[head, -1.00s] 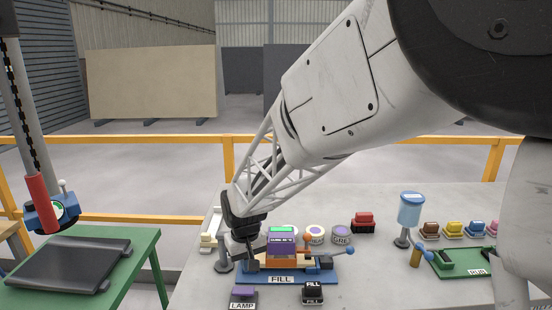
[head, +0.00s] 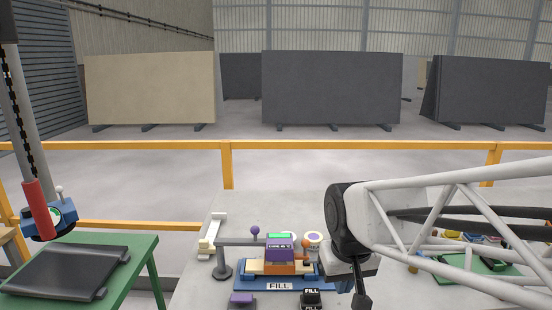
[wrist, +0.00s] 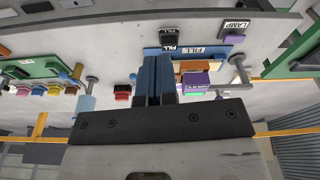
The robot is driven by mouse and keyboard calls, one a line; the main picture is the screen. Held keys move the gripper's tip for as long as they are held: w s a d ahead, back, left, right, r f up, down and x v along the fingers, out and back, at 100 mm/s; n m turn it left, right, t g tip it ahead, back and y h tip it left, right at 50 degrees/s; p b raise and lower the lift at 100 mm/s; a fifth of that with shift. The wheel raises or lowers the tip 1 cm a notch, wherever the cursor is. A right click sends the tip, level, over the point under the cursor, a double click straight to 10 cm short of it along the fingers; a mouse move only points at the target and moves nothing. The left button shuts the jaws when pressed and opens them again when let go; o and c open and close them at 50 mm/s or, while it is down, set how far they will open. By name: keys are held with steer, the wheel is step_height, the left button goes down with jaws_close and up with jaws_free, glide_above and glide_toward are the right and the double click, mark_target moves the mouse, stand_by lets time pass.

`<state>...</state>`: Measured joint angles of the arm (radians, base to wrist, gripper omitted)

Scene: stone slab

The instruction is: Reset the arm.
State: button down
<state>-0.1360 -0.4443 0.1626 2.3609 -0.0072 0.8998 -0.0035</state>
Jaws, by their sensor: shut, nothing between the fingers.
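My arm reaches in from the right in the head view. My gripper (head: 361,300) hangs over the right end of the blue FILL station, low in the picture. In the wrist view my gripper (wrist: 158,62) shows its two dark blue fingers side by side, shut with nothing between them. The blue FILL base (head: 258,282) carries an orange and purple unit (head: 280,248) with a green display. The fingers are apart from that unit.
A purple LAMP button (head: 242,299) and a black FILL button (head: 311,297) stand in front. A grey post with an arm (head: 222,260) stands left of the station. A green table (head: 140,255) with a black slab (head: 70,272) is at left. A yellow rail (head: 120,146) runs behind.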

steer(key=s+d+m, duration=0.1)
steer(key=s+d, duration=0.4)
steer(key=s, duration=0.5)
steer(key=shift+s+d+r+m+t, duration=0.35)
steer(key=shift+d+r+m+t, duration=0.05)
steer(key=shift+w, duration=0.1)
steer(key=w+a+m+g, duration=0.1)
steer(key=w+a+m, duration=0.4)
steer(key=w, duration=0.3)
steer(key=w+a+m, duration=0.4)
steer(key=w+a, duration=0.1)
steer(key=w, duration=0.4)
steer(key=w+a+f+m, duration=0.4)
steer(key=w+a, duration=0.2)
steer(key=a, duration=0.1)
steer(key=w+a+f+m+g, duration=0.1)
steer(key=w+a+f+m, duration=0.3)
steer(key=w+a, duration=0.2)
steer(key=shift+a+f+m+g, duration=0.2)
steer(key=shift+a+m+g, duration=0.15)
steer(key=shift+a, duration=0.8)
steer(key=shift+f, duration=0.1)
